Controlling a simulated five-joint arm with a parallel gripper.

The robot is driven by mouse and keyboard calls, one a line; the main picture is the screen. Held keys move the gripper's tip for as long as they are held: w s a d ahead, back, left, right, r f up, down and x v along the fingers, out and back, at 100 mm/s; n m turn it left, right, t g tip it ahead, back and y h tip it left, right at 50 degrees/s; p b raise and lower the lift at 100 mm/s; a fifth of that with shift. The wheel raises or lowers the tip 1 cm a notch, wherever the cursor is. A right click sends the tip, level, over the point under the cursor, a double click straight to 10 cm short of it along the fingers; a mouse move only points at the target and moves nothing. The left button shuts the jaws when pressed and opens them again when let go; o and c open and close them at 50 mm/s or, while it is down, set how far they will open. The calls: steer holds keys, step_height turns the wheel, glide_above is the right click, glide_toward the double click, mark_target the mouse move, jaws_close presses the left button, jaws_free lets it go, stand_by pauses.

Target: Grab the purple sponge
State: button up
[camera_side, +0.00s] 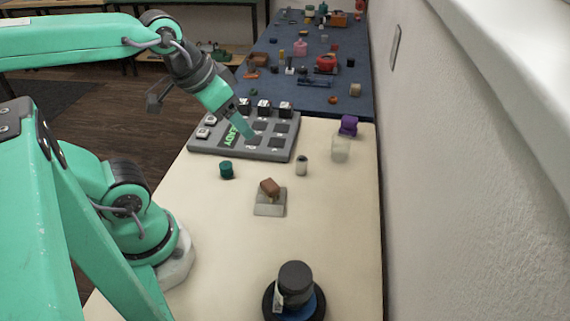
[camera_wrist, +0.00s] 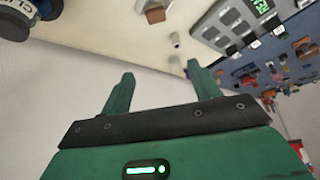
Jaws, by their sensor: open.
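The purple sponge (camera_side: 348,126) sits at the far right of the cream table, near the wall side, just behind a pale translucent jar (camera_side: 340,149). In the wrist view only a small purple patch (camera_wrist: 187,73) shows beside the right finger, which seems to hide part of it. My gripper (camera_side: 244,134) appears in front of or above the grey panel, well left of the sponge in the side view. In the wrist view my gripper (camera_wrist: 160,69) has its two green fingers spread apart with nothing between them.
A grey panel (camera_side: 200,152) with dark blocks lies at the table's far left. A small bottle (camera_side: 301,166), a teal cylinder (camera_side: 226,170) and a brown block (camera_side: 270,187) on a grey stand are nearer. A black round object (camera_side: 295,285) stands in front. The wall borders the right.

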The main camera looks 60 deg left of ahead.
steer(key=w+a+r+n+g, duration=0.1)
steer(key=w+r+n, duration=0.5)
steer(key=w, duration=0.6)
steer(key=n+g, duration=0.5)
steer(key=n, duration=1.3)
glide_above(350, 118)
step_height(350, 118, down, 21)
steer(key=shift+w+f, duration=0.1)
steer(key=shift+f, duration=0.05)
steer(key=shift+w+a+f, duration=0.1)
steer(key=shift+f, duration=0.35)
steer(key=shift+f, duration=3.9)
